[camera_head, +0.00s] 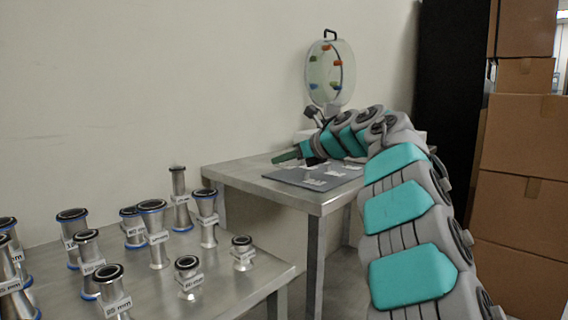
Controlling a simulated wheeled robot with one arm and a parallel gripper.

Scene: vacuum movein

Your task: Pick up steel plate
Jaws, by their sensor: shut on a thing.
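My arm reaches from the lower right to above the far metal table. My gripper (288,156) is at its end, over the left part of that table. It is shut on the steel plate, but the jaws and their grasp are too small and partly hidden to make out. A dark green, narrow shape shows at the arm's tip. Just below it, a flat grey board (284,177) with several white-labelled pieces on it lies on the table top. I cannot tell whether the tip touches the board.
The far metal table (318,200) stands against the wall. A round clear disc (330,75) with coloured clamps and a black handle stands behind my arm. A nearer metal table (218,276) holds several labelled steel flange pieces. Stacked cardboard boxes (530,140) are at the right.

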